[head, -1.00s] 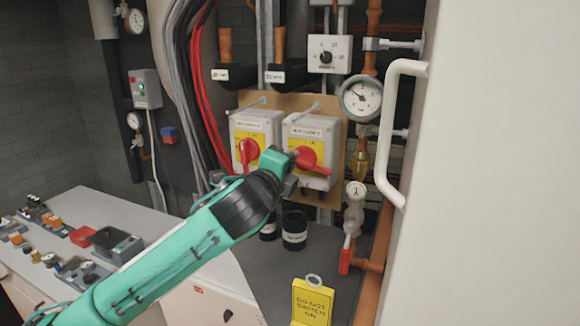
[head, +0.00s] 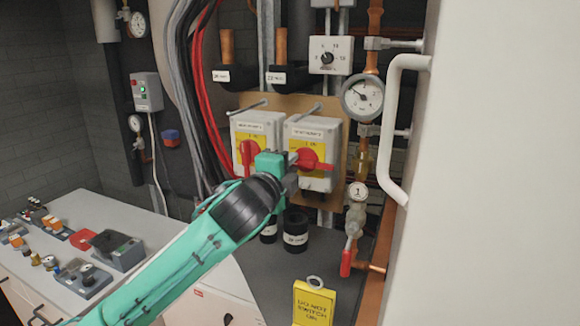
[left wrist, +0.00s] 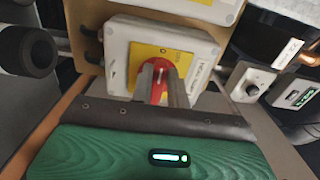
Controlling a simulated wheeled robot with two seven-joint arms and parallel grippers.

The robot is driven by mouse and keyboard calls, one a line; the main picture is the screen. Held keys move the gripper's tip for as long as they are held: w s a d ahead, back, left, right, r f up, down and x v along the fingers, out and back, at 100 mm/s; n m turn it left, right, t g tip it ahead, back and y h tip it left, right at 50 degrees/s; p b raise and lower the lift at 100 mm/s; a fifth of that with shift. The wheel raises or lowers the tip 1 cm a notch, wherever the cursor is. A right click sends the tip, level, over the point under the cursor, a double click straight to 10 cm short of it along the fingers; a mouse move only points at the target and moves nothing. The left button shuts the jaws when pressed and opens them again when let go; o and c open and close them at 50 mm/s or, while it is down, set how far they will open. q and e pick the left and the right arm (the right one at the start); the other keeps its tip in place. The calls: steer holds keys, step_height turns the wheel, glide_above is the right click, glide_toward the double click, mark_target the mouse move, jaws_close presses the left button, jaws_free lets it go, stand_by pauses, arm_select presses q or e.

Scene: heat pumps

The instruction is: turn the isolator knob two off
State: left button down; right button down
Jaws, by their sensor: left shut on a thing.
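Two grey isolator boxes with yellow plates and red knobs hang side by side in the head view. The right box (head: 320,135) has its red knob (head: 312,160) lying nearly level, dipping slightly to the right. My left gripper (head: 292,172) is at this knob. In the left wrist view, its two fingers (left wrist: 161,92) are shut around the red knob (left wrist: 158,70), on the yellow plate (left wrist: 143,57). The left box (head: 262,126) has its red knob (head: 247,157) standing upright, partly behind my gripper. My right gripper is not in view.
A white cabinet door with a handle (head: 387,130) stands close on the right. A gauge (head: 362,97) and copper pipes run beside the boxes. A yellow tag (head: 314,303) stands below. Black and red cables (head: 204,100) hang to the left.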

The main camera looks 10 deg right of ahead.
arm_select(q)
steer(key=c, duration=1.4)
jaws_free()
steer(key=shift+o, duration=0.2)
steer(key=shift+s+a+f+b, duration=0.15)
steer(key=shift+s+a+b, duration=0.1)
steer(key=shift+s+b, duration=0.1)
steer(key=b+v, duration=0.4)
steer(key=v, duration=0.9)
